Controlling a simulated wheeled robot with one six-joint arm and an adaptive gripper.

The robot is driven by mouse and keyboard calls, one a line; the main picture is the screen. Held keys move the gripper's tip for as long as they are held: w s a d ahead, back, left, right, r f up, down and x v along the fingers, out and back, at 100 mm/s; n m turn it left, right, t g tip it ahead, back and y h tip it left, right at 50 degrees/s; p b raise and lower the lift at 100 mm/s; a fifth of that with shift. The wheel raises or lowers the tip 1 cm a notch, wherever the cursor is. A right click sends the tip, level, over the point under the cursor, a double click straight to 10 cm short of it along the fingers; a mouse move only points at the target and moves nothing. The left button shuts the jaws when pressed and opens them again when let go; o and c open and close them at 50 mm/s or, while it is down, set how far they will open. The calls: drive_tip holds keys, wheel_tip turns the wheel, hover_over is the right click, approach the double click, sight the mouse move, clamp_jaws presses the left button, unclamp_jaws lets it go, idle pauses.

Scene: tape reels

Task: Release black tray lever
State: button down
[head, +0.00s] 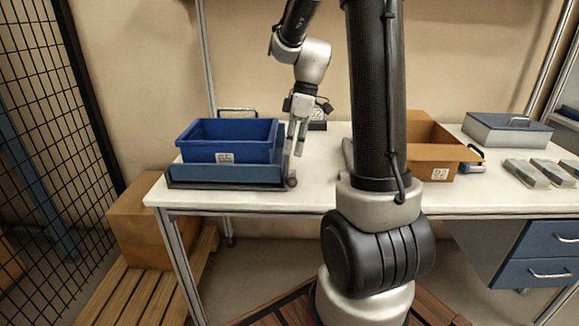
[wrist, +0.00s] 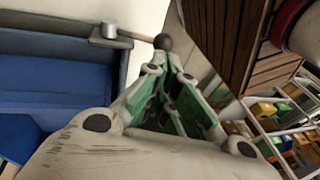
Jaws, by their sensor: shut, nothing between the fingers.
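The black tray (head: 225,186) lies on the left part of the white table under a blue bin. Its lever ends in a round black knob (head: 292,182) at the tray's front right corner; the knob (wrist: 162,42) also shows in the wrist view, by a short arm with a metal cylinder (wrist: 109,31). My gripper (head: 295,151) points down above and behind the knob, at the tray's right side. In the wrist view my gripper (wrist: 167,64) is shut and empty, its fingertips close below the knob in the picture. Whether they touch the lever I cannot tell.
The blue bin (head: 222,145) carries a white label. An open cardboard box (head: 440,154), a grey-blue case (head: 507,130) and several small grey items (head: 540,172) stand on the right. My arm hides the table's middle. A black mesh fence (head: 45,90) stands at the left.

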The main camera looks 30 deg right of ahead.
sight(292, 180)
drive_tip(key=x, duration=0.5)
drive_tip(key=shift+a+f, duration=0.1)
drive_tip(key=shift+f, duration=0.2)
